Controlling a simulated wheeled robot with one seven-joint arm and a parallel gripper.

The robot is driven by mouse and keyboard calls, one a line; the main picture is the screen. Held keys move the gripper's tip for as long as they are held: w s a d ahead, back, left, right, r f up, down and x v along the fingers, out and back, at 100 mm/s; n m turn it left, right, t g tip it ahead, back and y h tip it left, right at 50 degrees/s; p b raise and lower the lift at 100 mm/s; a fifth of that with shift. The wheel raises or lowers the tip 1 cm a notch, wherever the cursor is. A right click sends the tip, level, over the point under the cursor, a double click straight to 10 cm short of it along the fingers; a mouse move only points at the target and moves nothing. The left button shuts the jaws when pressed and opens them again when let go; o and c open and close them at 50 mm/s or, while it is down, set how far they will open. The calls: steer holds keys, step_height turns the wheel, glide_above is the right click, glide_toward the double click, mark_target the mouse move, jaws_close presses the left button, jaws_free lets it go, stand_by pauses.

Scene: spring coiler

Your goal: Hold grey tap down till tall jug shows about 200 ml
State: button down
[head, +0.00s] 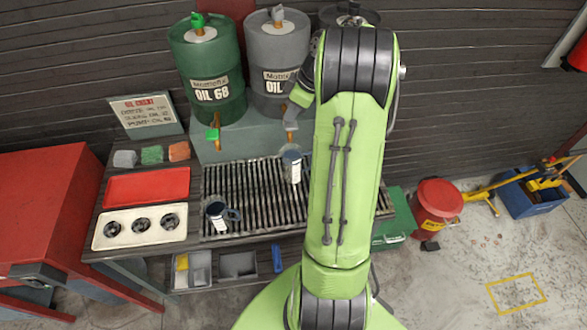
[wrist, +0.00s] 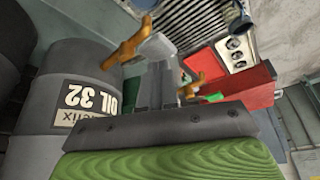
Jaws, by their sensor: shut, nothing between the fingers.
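The grey drum (head: 274,45) stands at the back in the head view. My gripper (wrist: 165,85) is shut and empty, close to the grey tap; I cannot tell whether they touch. My arm hides part of this area in the head view. The tall jug (head: 292,164) stands on the grate below the grey tap. Its level and marks are too small to read.
A second, wider jug (head: 217,213) stands at the grate's front left. The green OIL 68 drum (head: 208,70) has a green tap (head: 213,134). A red tray (head: 147,186) and a cream tray (head: 108,240) lie left of the grate (head: 250,190).

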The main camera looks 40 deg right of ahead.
steer(key=shift+f, duration=0.15)
steer(key=shift+f+b, duration=1.15)
steer(key=shift+b, duration=0.05)
stand_by(6.7)
